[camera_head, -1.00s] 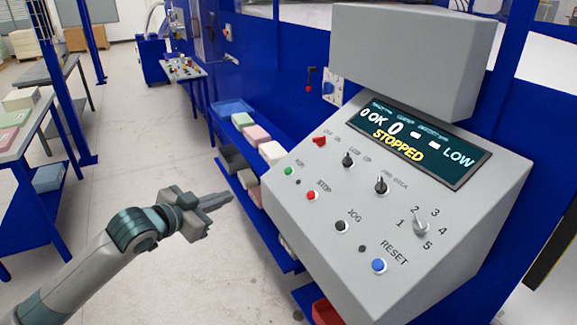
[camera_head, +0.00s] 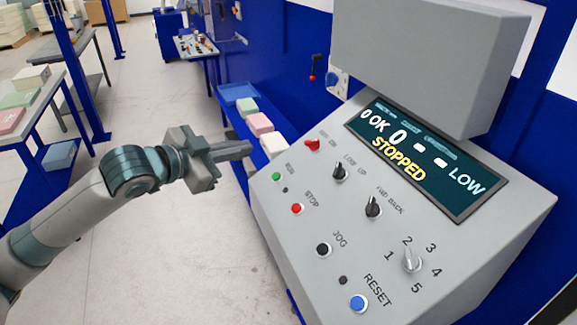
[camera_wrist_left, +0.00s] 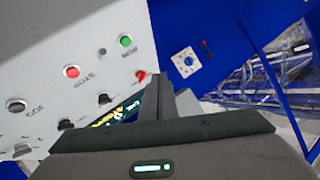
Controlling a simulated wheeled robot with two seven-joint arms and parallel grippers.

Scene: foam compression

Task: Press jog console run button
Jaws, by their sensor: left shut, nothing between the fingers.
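The grey jog console (camera_head: 375,200) fills the right of the head view; its screen (camera_head: 425,160) reads STOPPED. The green run button (camera_head: 277,177) is at the panel's left edge and also shows in the left wrist view (camera_wrist_left: 125,41). The red STOP button (camera_head: 297,209), black JOG button (camera_head: 323,250) and blue RESET button (camera_head: 358,303) run down the panel from it. My left gripper (camera_head: 247,148) is shut and empty, to the upper left of the run button in the head view and apart from it. Its fingers (camera_wrist_left: 160,95) also show in the wrist view. My right gripper is not in view.
A red switch (camera_head: 312,145) and black knobs (camera_head: 340,170) stick up from the panel near the run button. A blue shelf (camera_head: 237,93) with coloured blocks (camera_head: 259,123) lies behind my gripper. The floor (camera_head: 130,260) at left is open.

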